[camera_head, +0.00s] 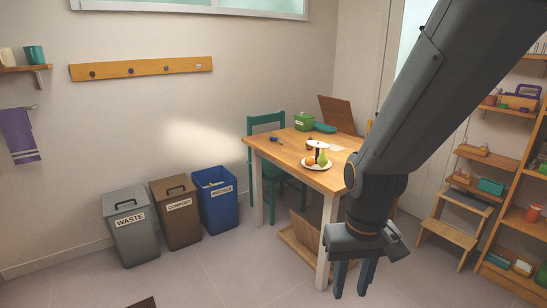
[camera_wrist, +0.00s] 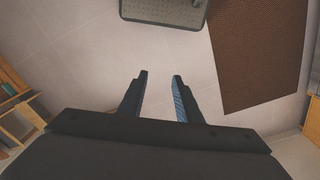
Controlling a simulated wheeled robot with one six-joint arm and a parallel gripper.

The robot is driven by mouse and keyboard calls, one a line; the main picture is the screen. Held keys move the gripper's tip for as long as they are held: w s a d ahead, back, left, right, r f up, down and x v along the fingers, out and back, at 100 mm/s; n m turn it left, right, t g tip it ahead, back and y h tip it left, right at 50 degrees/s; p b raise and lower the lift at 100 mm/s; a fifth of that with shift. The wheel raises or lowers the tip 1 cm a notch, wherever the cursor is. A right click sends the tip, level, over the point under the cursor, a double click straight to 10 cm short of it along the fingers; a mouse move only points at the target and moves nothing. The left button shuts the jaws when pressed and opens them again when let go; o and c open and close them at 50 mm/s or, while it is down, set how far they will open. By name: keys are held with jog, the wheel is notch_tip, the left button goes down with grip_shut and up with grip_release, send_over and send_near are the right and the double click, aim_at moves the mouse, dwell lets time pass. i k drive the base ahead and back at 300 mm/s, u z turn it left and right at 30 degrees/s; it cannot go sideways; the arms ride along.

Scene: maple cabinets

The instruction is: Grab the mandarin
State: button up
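In the head view, a white plate (camera_head: 307,165) holding several fruits stands on the wooden table (camera_head: 269,144) near its right side. A small orange round fruit (camera_head: 310,160), which looks like the mandarin, lies on it beside a green pear (camera_head: 323,160). My gripper (camera_head: 353,293) hangs in front of the table, lower than its top and apart from the plate. In the wrist view the gripper (camera_wrist: 160,75) points at the floor, its two fingers apart with nothing between them. The fruit does not show in the wrist view.
Waste (camera_head: 131,228), compost (camera_head: 178,214) and recycle (camera_head: 217,198) bins stand left of the table. A teal chair (camera_head: 265,124) is behind it. A step stool (camera_head: 447,236) and shelves (camera_head: 528,190) are at right. The wrist view shows a brown mat (camera_wrist: 258,55). Floor at front left is mostly clear.

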aim_at(310, 161)
jog(key=z, duration=0.1)
jog(key=i, duration=2.25)
jog(key=z, duration=0.1)
